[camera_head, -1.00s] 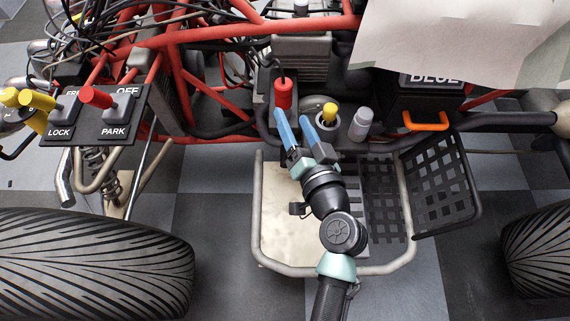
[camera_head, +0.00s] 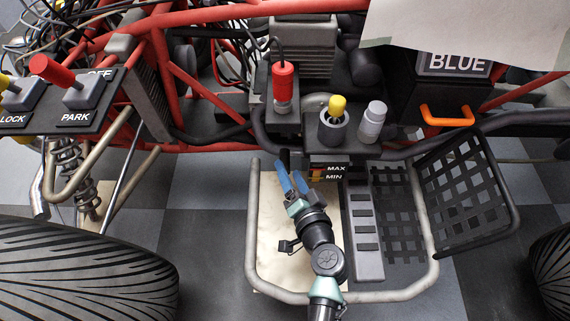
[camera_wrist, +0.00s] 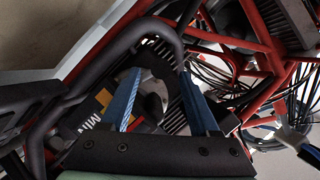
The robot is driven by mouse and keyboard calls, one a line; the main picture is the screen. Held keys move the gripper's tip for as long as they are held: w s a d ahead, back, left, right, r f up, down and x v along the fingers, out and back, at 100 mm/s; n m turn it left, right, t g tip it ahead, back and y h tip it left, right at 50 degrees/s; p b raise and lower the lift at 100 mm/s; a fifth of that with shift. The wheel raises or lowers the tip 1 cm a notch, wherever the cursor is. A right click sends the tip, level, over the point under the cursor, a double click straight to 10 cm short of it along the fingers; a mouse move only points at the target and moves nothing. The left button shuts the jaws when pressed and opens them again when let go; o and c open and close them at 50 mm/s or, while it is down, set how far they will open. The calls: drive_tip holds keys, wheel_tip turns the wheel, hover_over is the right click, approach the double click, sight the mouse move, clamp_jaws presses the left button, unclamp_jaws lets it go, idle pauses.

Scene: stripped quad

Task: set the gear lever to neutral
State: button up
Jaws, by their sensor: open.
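No lever in view carries a readable gear or neutral mark, so I cannot tell which is the gear lever. A red-handled lever (camera_head: 62,77) is tilted on a panel marked OFF and PARK. A red knob (camera_head: 283,80), a yellow knob (camera_head: 338,105) and a grey knob (camera_head: 373,117) stand upright beside the engine. My gripper (camera_head: 290,168) is open and empty, below the red knob and left of the MAX/MIN label (camera_head: 327,172). In the wrist view its blue fingers (camera_wrist: 160,98) are spread, with dark tubing and part of the label between and beside them.
Red frame tubes (camera_head: 185,80) and a dark hose surround the knobs. The footwell's metal rim (camera_head: 253,230) and black mesh guard (camera_head: 465,185) flank my arm. A black box marked BLUE with an orange handle (camera_head: 447,115) stands right. The large tyre (camera_head: 80,265) is at lower left.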

sight(285, 163)
drive_tip(key=shift+b+x, duration=0.5)
drive_tip(key=shift+x, duration=1.65)
clamp_jaws()
drive_tip(key=shift+f, duration=0.1)
